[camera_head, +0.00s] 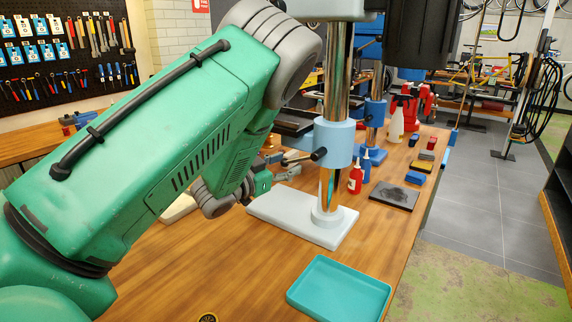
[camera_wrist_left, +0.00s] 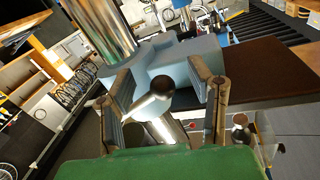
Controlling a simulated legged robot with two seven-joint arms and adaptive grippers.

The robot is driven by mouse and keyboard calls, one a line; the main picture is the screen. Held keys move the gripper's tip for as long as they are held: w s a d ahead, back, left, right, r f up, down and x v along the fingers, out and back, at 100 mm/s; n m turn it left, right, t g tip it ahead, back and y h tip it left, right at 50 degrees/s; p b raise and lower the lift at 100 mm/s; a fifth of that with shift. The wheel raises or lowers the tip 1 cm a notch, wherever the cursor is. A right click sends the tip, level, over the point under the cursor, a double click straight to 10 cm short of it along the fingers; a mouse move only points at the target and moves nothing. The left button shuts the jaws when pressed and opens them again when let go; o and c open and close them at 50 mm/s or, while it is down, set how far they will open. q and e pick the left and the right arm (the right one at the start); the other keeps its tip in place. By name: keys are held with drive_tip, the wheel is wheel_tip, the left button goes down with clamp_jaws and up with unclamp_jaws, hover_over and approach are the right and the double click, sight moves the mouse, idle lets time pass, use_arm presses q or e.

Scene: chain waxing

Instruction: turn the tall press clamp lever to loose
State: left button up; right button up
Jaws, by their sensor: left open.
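The tall press has a chrome column (camera_head: 334,190) on a pale base plate (camera_head: 300,215). A light blue clamp collar (camera_head: 339,143) is around the column. Its lever (camera_head: 318,154), a short metal rod with a dark knob, points left toward my left gripper (camera_head: 288,166). In the left wrist view, the collar (camera_wrist_left: 176,62) lies ahead and the lever's dark knob (camera_wrist_left: 163,86) shows between the two fingers of my left gripper (camera_wrist_left: 162,94). The fingers are open and apart on either side of the lever; contact is not visible. My right gripper is not in view.
A teal tray (camera_head: 340,290) lies on the wooden bench (camera_head: 240,270) in front. A red bottle (camera_head: 355,179), a blue bottle (camera_head: 367,166) and a dark slab (camera_head: 395,196) stand right of the column. Another press with a blue collar (camera_head: 375,112) stands behind.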

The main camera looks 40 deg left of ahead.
use_arm(q)
drive_tip(key=shift+d, duration=0.1)
clamp_jaws()
drive_tip(key=shift+w, duration=0.1)
